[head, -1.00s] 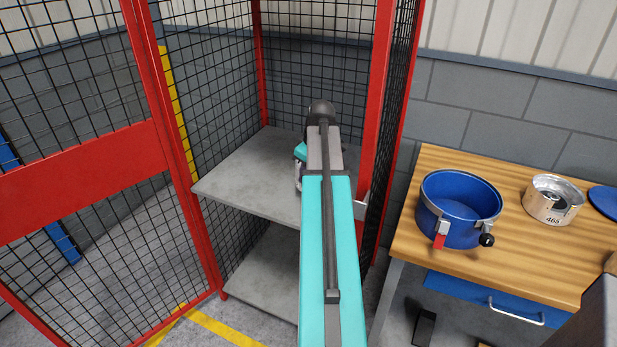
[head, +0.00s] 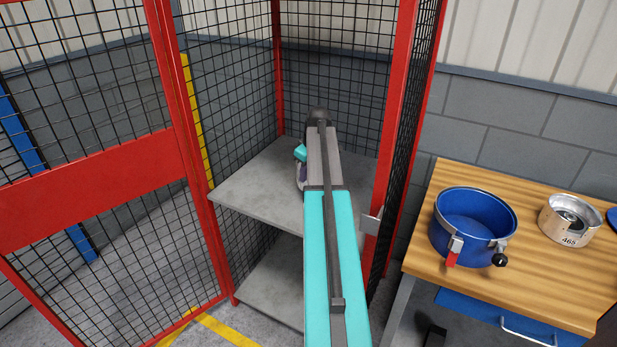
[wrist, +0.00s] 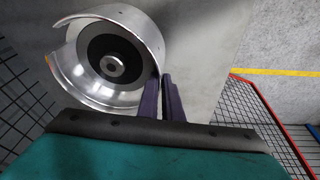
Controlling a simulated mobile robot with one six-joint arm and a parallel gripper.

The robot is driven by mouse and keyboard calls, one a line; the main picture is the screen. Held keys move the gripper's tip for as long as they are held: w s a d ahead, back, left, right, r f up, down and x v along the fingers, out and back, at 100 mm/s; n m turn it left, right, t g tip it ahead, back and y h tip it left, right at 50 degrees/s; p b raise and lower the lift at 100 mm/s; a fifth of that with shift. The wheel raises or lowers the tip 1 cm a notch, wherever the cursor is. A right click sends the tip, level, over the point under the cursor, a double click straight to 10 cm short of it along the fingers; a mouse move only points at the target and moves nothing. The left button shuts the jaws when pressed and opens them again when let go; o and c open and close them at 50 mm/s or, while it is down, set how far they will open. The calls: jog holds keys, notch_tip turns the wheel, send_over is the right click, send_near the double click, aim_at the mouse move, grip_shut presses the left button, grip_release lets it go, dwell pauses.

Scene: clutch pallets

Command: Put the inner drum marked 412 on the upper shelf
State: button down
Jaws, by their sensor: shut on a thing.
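A silver, open-topped metal drum (wrist: 152,38) with a dark inner ring and a central hub fills the upper left of the wrist view. My gripper (wrist: 162,82) is shut on the drum's wall with its two purple fingers. No number is legible on this drum. The grey upper shelf (head: 255,195) of the red mesh cage is in the head view, with my arm reaching over it. In the wrist view the shelf surface (wrist: 200,45) lies behind the drum; I cannot tell whether they touch. My arm hides most of the gripper and drum in the head view.
The cage's red mesh door (head: 90,190) stands open at left, and a red post (head: 395,130) is close right of my arm. A lower shelf (head: 275,285) lies below. The wooden bench (head: 545,285) at right holds a blue housing (head: 470,245) and a drum marked 465 (head: 568,235).

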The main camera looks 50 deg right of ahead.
jog(key=shift+w+d+r, duration=0.1)
jog(key=shift+w+d, duration=0.1)
jog(key=shift+w, duration=0.4)
jog(key=shift+w+d, duration=0.2)
jog(key=shift+w, duration=0.4)
jog(key=shift+f+p, duration=0.85)
jog(key=shift+f, duration=0.9)
jog(key=c, duration=2.4)
grip_release()
jog(key=shift+s+f, duration=0.1)
jog(key=shift+f, duration=0.2)
jog(key=o, duration=0.5)
jog(key=shift+s+a+r, duration=0.1)
jog(key=shift+r, duration=0.05)
jog(key=shift+c, duration=0.2)
jog(key=shift+r, duration=0.15)
jog(key=shift+b+v, duration=1.5)
jog(key=shift+v, duration=4.4)
